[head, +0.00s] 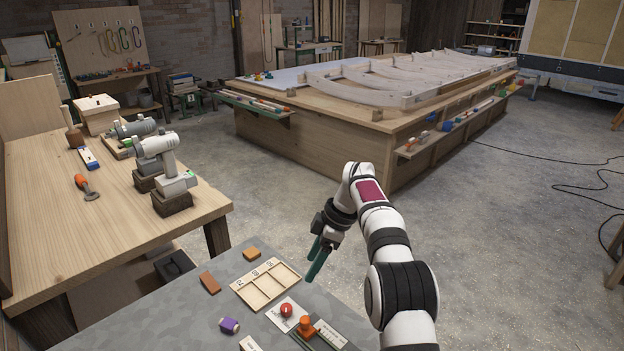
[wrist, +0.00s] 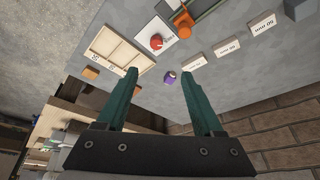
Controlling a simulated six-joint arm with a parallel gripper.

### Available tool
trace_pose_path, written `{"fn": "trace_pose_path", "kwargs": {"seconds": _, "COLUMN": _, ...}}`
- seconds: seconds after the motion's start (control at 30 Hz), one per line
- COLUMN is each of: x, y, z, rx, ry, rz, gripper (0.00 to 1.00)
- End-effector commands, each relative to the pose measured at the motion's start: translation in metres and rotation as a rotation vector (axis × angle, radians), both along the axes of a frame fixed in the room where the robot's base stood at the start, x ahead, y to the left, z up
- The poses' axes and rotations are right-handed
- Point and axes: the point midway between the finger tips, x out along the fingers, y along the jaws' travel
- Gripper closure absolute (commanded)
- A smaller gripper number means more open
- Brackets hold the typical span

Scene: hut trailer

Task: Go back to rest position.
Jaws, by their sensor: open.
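My gripper (head: 317,262) hangs in the air above the grey table (head: 190,311), near its right back edge, with its green fingers pointing down. In the wrist view my gripper (wrist: 168,100) has its two fingers spread apart with nothing between them. The gripper is not touching any object on the table. My arm reaches up from the lower right and bends down at the wrist.
On the grey table are a wooden compartment tray (head: 265,284), a red object (head: 287,310) on a white card, an orange piece (head: 305,325), a purple piece (head: 229,325) and wooden blocks (head: 210,283). A wooden workbench (head: 120,215) with drills stands left. Open floor lies behind.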

Motion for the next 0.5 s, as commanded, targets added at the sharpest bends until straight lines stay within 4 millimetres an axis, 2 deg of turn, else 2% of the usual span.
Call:
{"fn": "trace_pose_path", "kwargs": {"seconds": 0.07, "x": -0.026, "y": -0.007, "z": 0.036, "rx": -0.022, "ry": 0.062, "rz": -0.174, "gripper": 0.31}}
{"fn": "trace_pose_path", "kwargs": {"seconds": 0.13, "x": -0.07, "y": -0.016, "z": 0.071, "rx": -0.054, "ry": 0.15, "rz": -0.423, "gripper": 0.31}}
{"fn": "trace_pose_path", "kwargs": {"seconds": 0.17, "x": -0.094, "y": -0.021, "z": 0.083, "rx": -0.069, "ry": 0.19, "rz": -0.542, "gripper": 0.31}}
{"fn": "trace_pose_path", "kwargs": {"seconds": 0.23, "x": -0.155, "y": -0.03, "z": 0.103, "rx": -0.1, "ry": 0.277, "rz": -0.818, "gripper": 0.31}}
{"fn": "trace_pose_path", "kwargs": {"seconds": 0.27, "x": -0.184, "y": -0.034, "z": 0.107, "rx": -0.112, "ry": 0.313, "rz": -0.937, "gripper": 0.31}}
{"fn": "trace_pose_path", "kwargs": {"seconds": 0.3, "x": -0.222, "y": -0.039, "z": 0.108, "rx": -0.127, "ry": 0.355, "rz": -1.094, "gripper": 0.31}}
{"fn": "trace_pose_path", "kwargs": {"seconds": 0.4, "x": -0.309, "y": -0.05, "z": 0.095, "rx": -0.153, "ry": 0.442, "rz": -1.447, "gripper": 0.31}}
{"fn": "trace_pose_path", "kwargs": {"seconds": 0.5, "x": -0.372, "y": -0.057, "z": 0.071, "rx": -0.165, "ry": 0.499, "rz": -1.71, "gripper": 0.31}}
